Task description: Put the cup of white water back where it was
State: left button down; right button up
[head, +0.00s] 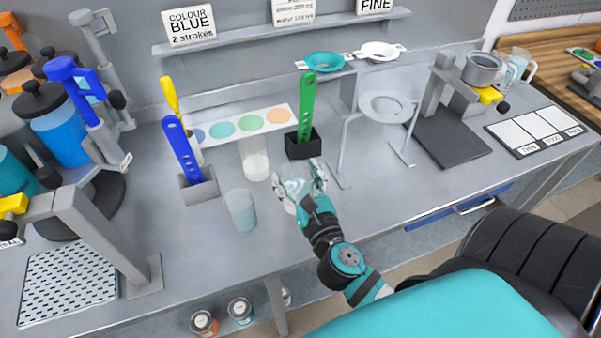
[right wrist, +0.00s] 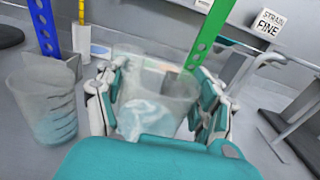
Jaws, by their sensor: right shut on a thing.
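My right gripper (head: 306,188) is shut on a clear cup (head: 291,186), with one finger on each side. In the right wrist view the gripper (right wrist: 160,105) has this cup (right wrist: 150,115) upright, with streaky white and pale blue liquid in it. I cannot tell whether its base touches the table. A second clear cup (head: 255,160) with whitish contents stands behind and to the left. A third cup (head: 241,210) with pale blue-grey liquid stands to the left; it also shows in the right wrist view (right wrist: 45,108). My left gripper is not in view.
A green paddle stands in a black holder (head: 303,146) just behind the held cup. A blue paddle stands in a grey holder (head: 199,187) to the left. A white ring stand (head: 386,106) is to the right. Bare table (head: 290,228) lies in front of the cups.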

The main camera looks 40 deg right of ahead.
aim_at(297, 177)
jog(key=shift+w+d, duration=0.55)
jog(key=shift+d, duration=0.2)
jog(key=shift+f, duration=0.45)
notch_tip(297, 177, down, 3)
jog(key=shift+r+b, duration=0.1)
jog(key=shift+b, duration=0.75)
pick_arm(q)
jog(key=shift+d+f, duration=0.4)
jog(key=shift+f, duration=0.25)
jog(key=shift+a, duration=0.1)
pick_arm(e)
jog(key=o, duration=1.2)
jog(key=shift+f, duration=0.2)
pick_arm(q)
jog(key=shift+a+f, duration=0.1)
pick_arm(e)
jog(key=o, duration=0.6)
jog(key=shift+c, duration=0.2)
